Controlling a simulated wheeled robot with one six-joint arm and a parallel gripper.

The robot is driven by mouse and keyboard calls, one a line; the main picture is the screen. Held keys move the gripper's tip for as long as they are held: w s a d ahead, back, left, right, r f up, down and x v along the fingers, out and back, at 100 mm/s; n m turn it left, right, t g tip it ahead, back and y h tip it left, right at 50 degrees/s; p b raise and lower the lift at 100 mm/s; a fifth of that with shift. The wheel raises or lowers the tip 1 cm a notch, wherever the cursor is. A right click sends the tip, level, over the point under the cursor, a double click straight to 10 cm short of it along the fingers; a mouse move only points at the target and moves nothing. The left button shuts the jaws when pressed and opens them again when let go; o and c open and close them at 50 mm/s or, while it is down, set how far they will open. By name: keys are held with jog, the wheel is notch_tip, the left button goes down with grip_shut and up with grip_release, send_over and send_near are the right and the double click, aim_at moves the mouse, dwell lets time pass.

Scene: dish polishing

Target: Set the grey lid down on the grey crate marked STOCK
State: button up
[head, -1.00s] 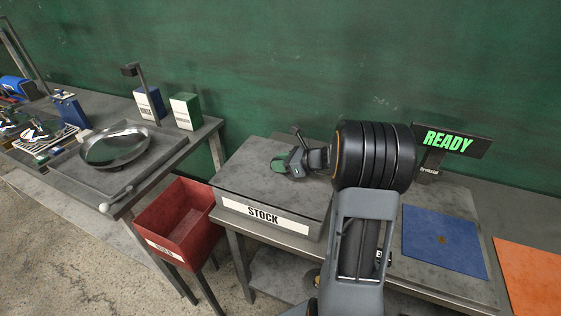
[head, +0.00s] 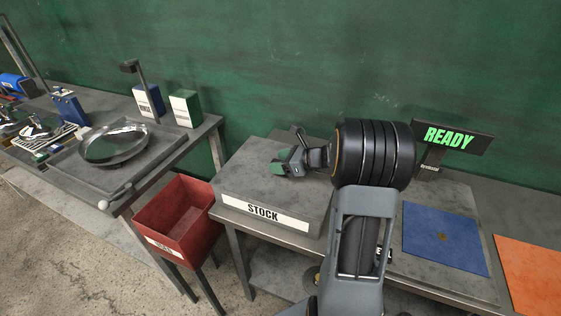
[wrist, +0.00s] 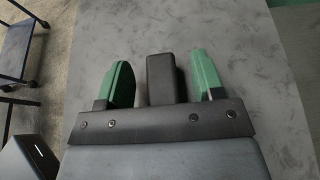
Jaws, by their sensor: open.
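The grey lid (head: 262,190) lies flat on top of the grey crate marked STOCK (head: 263,212), its front edge just above the white label. In the head view it looks level and lined up with the crate, and I see no gap at the front. My gripper (head: 284,165) is over the lid with its green fingers apart. In the wrist view the fingers of my gripper (wrist: 162,80) stand on either side of a dark block, apparently the lid's handle (wrist: 166,78), with space on both sides. The lid's mottled grey top (wrist: 262,85) fills most of that view. My arm hides the crate's right side.
A red bin (head: 175,222) stands left of the crate, below a side table with a round metal dish (head: 115,145). Right of my arm are a blue mat (head: 445,238), an orange mat (head: 530,270) and a READY sign (head: 449,137).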

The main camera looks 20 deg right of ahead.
aim_at(288, 201)
jog(key=b+v, duration=0.1)
jog(key=v, duration=1.3)
jog(key=shift+a, duration=0.1)
jog(key=s+a+n+g, duration=0.1)
jog(key=a+n, duration=0.2)
jog(key=a, duration=0.1)
jog(key=s+a+n+g+h, duration=0.1)
jog(key=a+n+g, duration=0.1)
jog(key=a+n, duration=0.1)
jog(key=s+a+f+n+g, duration=0.1)
jog(key=a+n+g, duration=0.1)
jog(key=a, duration=0.3)
jog(key=shift+s+a+n+h, duration=0.2)
jog(key=shift+s+n+h, duration=0.15)
jog(key=shift+n, duration=0.35)
jog(key=s+a+f+n+g+h, duration=0.1)
jog(key=s+a+n+h, duration=0.6)
jog(key=n, duration=1.1)
jog(key=shift+s, duration=0.95)
jog(key=shift+h, duration=0.25)
jog(key=shift+c, duration=0.2)
